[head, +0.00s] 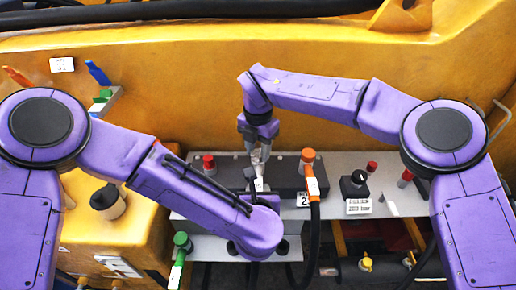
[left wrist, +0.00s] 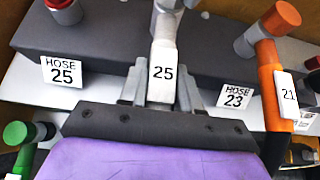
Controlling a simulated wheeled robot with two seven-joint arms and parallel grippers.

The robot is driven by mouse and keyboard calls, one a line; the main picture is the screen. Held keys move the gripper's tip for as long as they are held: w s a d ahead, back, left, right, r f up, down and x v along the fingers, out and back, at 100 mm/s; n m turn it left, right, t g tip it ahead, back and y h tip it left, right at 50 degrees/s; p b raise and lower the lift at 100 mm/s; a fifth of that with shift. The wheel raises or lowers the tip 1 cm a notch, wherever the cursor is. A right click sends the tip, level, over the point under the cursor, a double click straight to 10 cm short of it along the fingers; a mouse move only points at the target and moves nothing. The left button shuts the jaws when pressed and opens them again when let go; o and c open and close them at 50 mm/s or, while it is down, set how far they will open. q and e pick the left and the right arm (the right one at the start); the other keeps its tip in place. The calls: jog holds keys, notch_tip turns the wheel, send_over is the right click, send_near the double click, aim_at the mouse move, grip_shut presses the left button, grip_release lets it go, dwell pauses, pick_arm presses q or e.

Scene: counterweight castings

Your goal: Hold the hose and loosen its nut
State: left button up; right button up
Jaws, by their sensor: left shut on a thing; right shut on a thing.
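A pale grey hose end with a white tag marked 25 (left wrist: 162,72) stands in the middle of the left wrist view. In the head view its tag (head: 259,184) shows in front of the dark block. My left gripper (left wrist: 161,92) is shut on this hose, one finger on each side of the tag. My right gripper (head: 259,152) comes down from above and is shut at the top of the same hose, where the nut sits. The nut is mostly hidden by the fingers, so I cannot tell whether it has turned.
An orange-ended hose tagged 21 (left wrist: 270,80) stands close on the right. Signs read HOSE 25 (left wrist: 62,72) and HOSE 23 (left wrist: 237,97). A red cap (head: 209,163) is on the left. A black knob (head: 354,184) stands farther right. Yellow bodywork (head: 200,75) rises behind.

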jog(key=n, duration=0.5)
jog(key=shift+w, duration=0.1)
jog(key=n, duration=0.5)
jog(key=shift+r+n, duration=0.1)
jog(key=shift+n, duration=0.2)
pick_arm(q)
jog(key=shift+s, duration=0.1)
pick_arm(e)
jog(key=n, duration=0.4)
jog(key=shift+a+n, duration=0.1)
jog(key=shift+n, duration=2.7)
jog(key=o, duration=1.1)
jog(key=shift+c, duration=0.2)
